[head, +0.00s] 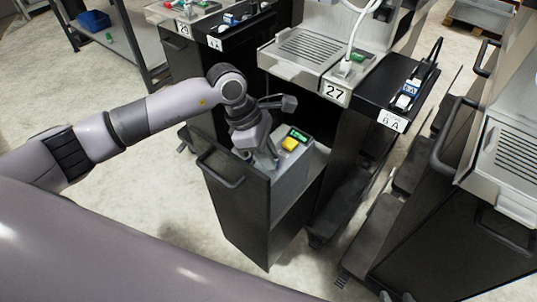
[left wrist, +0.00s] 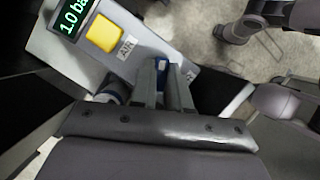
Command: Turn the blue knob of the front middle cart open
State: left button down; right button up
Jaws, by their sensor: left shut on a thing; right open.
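The front middle cart (head: 240,215) is a black, narrow cart with a grey top panel, a lit green display (head: 299,135) and a yellow button (head: 290,144). The left wrist view shows the display reading "1.0 ba", cut off by the frame edge, the yellow button (left wrist: 104,33) and an "AIR" label (left wrist: 127,49). My left gripper (head: 262,160) reaches down onto this panel. In the left wrist view its fingers (left wrist: 163,84) are shut around the blue knob (left wrist: 162,65), which is mostly hidden between them. The knob's turn angle cannot be told. My right gripper is out of view.
A cart marked 27 (head: 337,93) with a grated tray stands close behind to the right. Another dark cart (head: 440,235) stands at the right. A shelf with a blue bin (head: 94,21) is at the back left. Pale floor (head: 150,215) is open left of the cart.

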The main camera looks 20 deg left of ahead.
pick_arm(q)
jog(key=n+t, duration=0.1)
jog(key=n, duration=0.2)
jog(key=shift+s+n+b, duration=0.1)
jog(key=shift+n+b, duration=0.3)
jog(key=n+t+y, duration=0.1)
jog(key=n, duration=0.1)
jog(key=shift+n+b, duration=0.3)
jog(key=shift+b, duration=0.1)
jog(key=n+t+b, duration=0.1)
jog(key=n, duration=0.1)
jog(key=shift+d+n+y, duration=0.1)
jog(key=shift+n+y, duration=0.2)
jog(key=shift+y, duration=0.1)
jog(key=shift+s+n+y+b, duration=0.1)
jog(key=shift+n+y+b, duration=0.4)
jog(key=shift+n, duration=0.6)
jog(key=shift+n+t+b, duration=0.3)
jog(key=shift+n+t, duration=0.1)
jog(key=shift+n, duration=0.3)
jog(key=c, duration=1.1)
grip_release()
